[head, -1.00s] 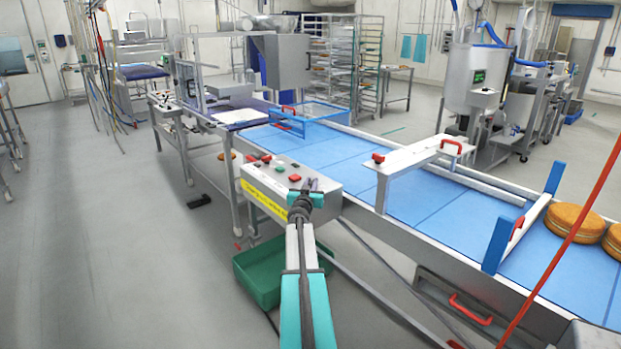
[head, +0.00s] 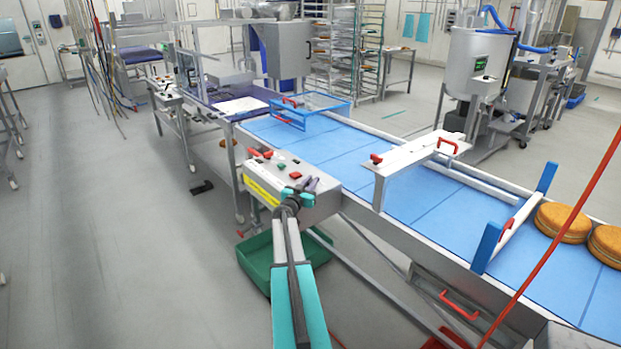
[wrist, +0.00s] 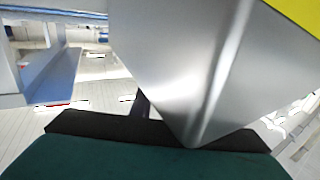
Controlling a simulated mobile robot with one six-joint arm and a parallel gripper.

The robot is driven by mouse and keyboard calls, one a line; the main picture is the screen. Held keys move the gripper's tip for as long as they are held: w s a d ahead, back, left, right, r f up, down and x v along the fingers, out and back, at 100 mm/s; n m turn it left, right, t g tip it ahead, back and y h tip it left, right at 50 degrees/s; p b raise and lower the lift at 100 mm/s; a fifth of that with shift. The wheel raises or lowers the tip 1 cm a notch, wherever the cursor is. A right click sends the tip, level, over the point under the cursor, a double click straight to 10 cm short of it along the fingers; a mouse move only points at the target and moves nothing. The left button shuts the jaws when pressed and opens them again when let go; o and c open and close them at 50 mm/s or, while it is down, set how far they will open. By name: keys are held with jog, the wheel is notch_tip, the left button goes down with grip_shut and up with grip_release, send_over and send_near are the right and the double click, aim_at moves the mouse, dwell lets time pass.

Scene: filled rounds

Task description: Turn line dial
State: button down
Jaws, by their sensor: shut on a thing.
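The grey control box (head: 262,178) with a yellow label is mounted on the near side of the conveyor. Its sloped top carries red, green and black controls. My gripper (head: 311,184) is at the right end of this top, its dark jaws shut on the line dial. The jaws cover the dial, so its pointer and setting are hidden. In the wrist view, the metal corner of the control box (wrist: 190,60) fills the middle, close to the lens, and part of the yellow label shows top right. The dial cannot be made out there.
The blue conveyor belt (head: 350,160) runs behind the box. A white bridge with a red handle (head: 447,146) stands over it, and round cakes (head: 563,222) lie at the right. A green crate (head: 262,262) is on the floor below my arm.

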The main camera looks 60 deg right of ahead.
jog(key=shift+w+r+m+g+p, duration=0.15)
jog(key=shift+w+m+g+p, duration=0.25)
jog(key=shift+g+p, duration=0.55)
jog(key=shift+w+r+m+g+p, duration=0.15)
jog(key=shift+m+g+p, duration=0.55)
jog(key=shift+p, duration=0.4)
jog(key=shift+g, duration=0.35)
jog(key=shift+m+g+p, duration=0.6)
jog(key=shift+m+g, duration=0.4)
jog(key=shift+g, duration=0.7)
jog(key=shift+s+f+m+g+y, duration=0.1)
jog(key=shift+m+g+y, duration=0.2)
jog(key=shift+m+g, duration=0.2)
jog(key=c, duration=1.8)
grip_release()
jog(key=shift+a, duration=0.1)
jog(key=shift+o, duration=0.6)
jog(key=shift+s+f, duration=0.1)
jog(key=shift+f, duration=0.05)
jog(key=shift+s, duration=0.1)
